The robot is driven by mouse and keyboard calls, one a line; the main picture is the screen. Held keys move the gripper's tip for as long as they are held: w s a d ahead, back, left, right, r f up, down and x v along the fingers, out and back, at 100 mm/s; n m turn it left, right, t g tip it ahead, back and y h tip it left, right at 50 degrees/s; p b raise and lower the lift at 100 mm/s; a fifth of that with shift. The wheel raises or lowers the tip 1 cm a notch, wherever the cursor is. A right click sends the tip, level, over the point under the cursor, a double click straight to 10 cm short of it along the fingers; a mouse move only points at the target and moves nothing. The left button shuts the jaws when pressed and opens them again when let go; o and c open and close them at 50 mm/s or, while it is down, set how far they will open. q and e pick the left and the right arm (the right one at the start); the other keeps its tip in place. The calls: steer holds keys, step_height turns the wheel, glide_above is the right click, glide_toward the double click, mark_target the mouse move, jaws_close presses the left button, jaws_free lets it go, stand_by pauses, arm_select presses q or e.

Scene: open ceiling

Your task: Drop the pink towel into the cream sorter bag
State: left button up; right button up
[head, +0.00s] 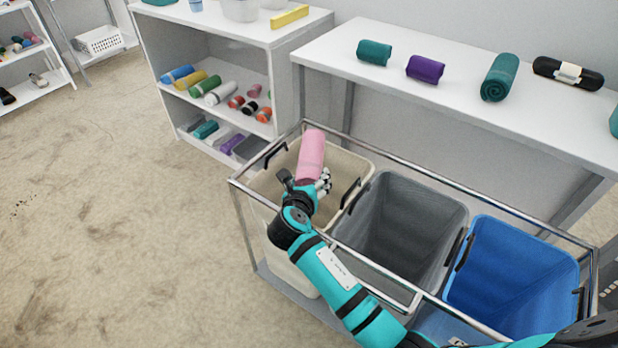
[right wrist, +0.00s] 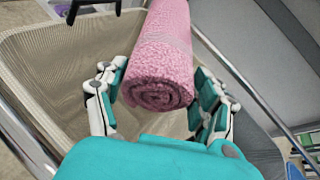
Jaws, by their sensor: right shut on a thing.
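The pink towel (head: 312,155) is rolled up and held by my right gripper (head: 308,183). In the right wrist view the towel (right wrist: 163,60) lies between the fingers of the right gripper (right wrist: 160,95), which are closed on its sides. The towel is over the opening of the cream sorter bag (head: 345,172), the leftmost of the three bags in the metal-framed sorter. The bag's mesh wall (right wrist: 60,65) shows behind and beside the towel in the right wrist view. My left gripper is in neither view.
A grey bag (head: 400,220) and a blue bag (head: 515,275) stand to the right in the same metal frame (head: 440,172). A white table (head: 450,95) with rolled towels is behind. A shelf unit (head: 235,65) stands at the back left. The floor (head: 110,210) at left is clear.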

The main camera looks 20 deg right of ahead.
steer(key=o, duration=1.4)
steer(key=shift+c, duration=0.2)
steer(key=v, duration=1.2)
steer(key=shift+s, duration=0.1)
